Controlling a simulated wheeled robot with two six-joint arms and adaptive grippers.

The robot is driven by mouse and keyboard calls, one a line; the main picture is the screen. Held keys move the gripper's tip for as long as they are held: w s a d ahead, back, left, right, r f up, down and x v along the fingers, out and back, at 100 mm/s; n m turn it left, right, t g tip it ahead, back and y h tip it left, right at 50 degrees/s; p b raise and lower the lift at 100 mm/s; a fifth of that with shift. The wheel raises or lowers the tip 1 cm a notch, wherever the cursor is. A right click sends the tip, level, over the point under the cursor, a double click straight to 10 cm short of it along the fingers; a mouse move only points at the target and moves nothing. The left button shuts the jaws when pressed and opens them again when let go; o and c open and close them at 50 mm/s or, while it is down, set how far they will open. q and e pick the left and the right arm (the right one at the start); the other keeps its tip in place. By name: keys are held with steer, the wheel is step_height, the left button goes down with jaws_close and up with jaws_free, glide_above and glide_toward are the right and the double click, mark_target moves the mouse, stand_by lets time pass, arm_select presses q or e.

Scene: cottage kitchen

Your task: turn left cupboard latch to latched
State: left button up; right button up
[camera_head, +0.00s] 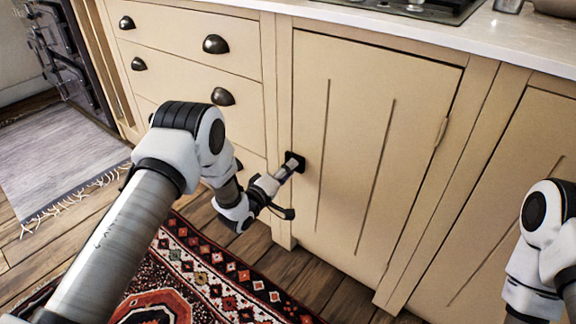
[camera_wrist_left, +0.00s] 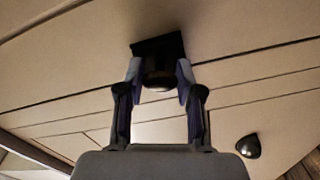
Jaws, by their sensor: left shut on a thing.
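The left cupboard latch (camera_head: 299,157) is a small black fitting at the left edge of the cream cupboard door (camera_head: 365,150). In the left wrist view it shows as a dark square plate (camera_wrist_left: 158,46) with a rounded dark knob (camera_wrist_left: 158,76). My left gripper (camera_head: 287,169) reaches it from the lower left. Its two fingers (camera_wrist_left: 159,78) are shut on the knob, one on each side. The fingers partly hide the latch in the head view, and I cannot tell which way it is turned. The door looks closed. My right arm shows at the right edge; its gripper is out of view.
Drawers with dark cup pulls (camera_head: 216,44) stand left of the door. A pale worktop (camera_head: 440,35) with a hob (camera_head: 420,8) runs above. A patterned red rug (camera_head: 215,275) and a grey rug (camera_head: 60,160) lie on the wooden floor. Another cupboard door (camera_head: 510,190) is at right.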

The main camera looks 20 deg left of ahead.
arm_select(q)
steer(key=shift+n+p, duration=0.65)
steer(key=shift+n, duration=1.25)
steer(key=shift+f, duration=0.1)
steer(key=o, duration=1.2)
steer(key=shift+c, duration=0.2)
steer(key=shift+s, duration=0.1)
steer(key=v, duration=1.1)
steer(key=shift+s, duration=0.4)
steer(key=shift+a, duration=0.15)
